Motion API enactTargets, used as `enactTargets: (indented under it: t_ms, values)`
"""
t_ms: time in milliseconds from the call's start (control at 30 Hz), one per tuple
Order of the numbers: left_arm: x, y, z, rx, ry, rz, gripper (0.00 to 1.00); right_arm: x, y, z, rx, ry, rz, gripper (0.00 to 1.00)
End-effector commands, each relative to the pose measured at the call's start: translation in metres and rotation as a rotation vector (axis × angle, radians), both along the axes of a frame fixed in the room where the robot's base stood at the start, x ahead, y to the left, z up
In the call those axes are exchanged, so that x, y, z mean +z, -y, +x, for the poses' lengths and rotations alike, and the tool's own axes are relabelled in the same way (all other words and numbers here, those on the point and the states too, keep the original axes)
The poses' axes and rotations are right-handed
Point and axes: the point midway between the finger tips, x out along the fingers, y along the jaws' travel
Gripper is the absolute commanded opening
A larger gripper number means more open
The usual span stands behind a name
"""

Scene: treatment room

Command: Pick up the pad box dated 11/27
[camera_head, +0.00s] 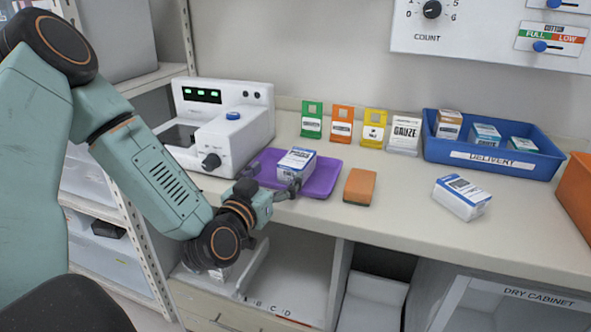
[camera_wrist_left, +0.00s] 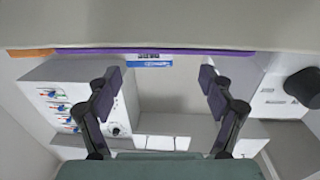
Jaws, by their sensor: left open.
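A white and blue box (camera_head: 297,163) stands on the purple tray (camera_head: 322,182) near the counter's front edge. Another white and blue box (camera_head: 462,197) lies on the counter at the right. The blue delivery bin (camera_head: 490,158) holds a brown-topped box (camera_head: 448,124), a blue one (camera_head: 485,134) and a green one (camera_head: 522,145). I cannot read a date on any box. My left gripper (camera_head: 272,178) is open and empty at the tray's front left. In the left wrist view its fingers (camera_wrist_left: 160,80) are spread, with part of the tray box (camera_wrist_left: 150,61) beyond them. My right gripper is not seen.
A white device (camera_head: 222,130) with a green display stands left of the tray. An orange-brown block (camera_head: 360,187) lies right of it. Coloured cards and a gauze box (camera_head: 404,132) stand behind. An orange bin (camera_head: 577,193) is at the right edge. Open shelves are below the counter.

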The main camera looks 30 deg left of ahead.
Motion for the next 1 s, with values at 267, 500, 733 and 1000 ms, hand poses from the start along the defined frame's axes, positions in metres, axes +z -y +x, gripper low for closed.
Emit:
enactTargets:
  t_ms: [267,500,733,1000]
  values:
    - [-0.005,0.006,0.030,-0.005,0.003,0.007,0.81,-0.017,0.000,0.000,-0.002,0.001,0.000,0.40]
    - [-0.005,0.004,0.056,-0.003,0.001,0.003,0.81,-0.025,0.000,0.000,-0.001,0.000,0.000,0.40]
    - [-0.003,0.003,0.059,-0.002,0.000,0.000,0.81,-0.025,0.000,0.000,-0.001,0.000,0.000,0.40]
    - [-0.003,0.001,0.058,-0.003,0.000,0.001,0.62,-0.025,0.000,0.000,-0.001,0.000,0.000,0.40]
